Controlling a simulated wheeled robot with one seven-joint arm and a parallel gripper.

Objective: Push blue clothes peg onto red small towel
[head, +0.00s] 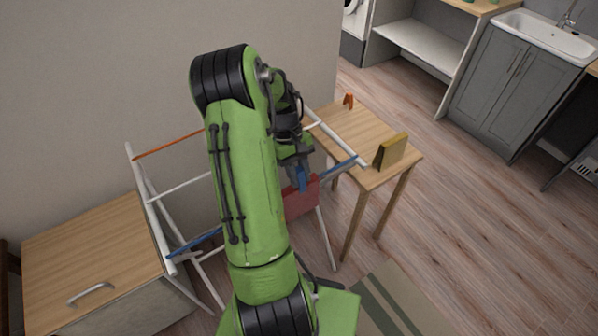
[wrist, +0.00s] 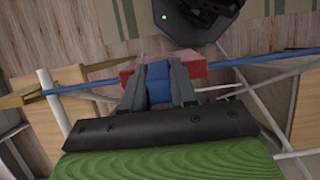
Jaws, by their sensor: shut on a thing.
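The blue clothes peg (wrist: 158,84) is between the two fingers of my gripper (wrist: 160,82), which is shut on it. In the head view the peg (head: 302,180) shows just below my gripper (head: 298,172), at the top edge of the red small towel (head: 301,201). The towel hangs over the blue rail of the drying rack. In the wrist view the towel (wrist: 190,62) shows behind the peg and fingers, on the blue rail (wrist: 255,59). I cannot tell how far the peg is over the towel. My arm hides part of the rack.
The white drying rack (head: 157,220) also has an orange rail (head: 168,145). A small wooden table (head: 357,132) at right holds an orange peg (head: 348,101) and a yellow upright object (head: 391,151). A wooden cabinet (head: 90,250) stands at left.

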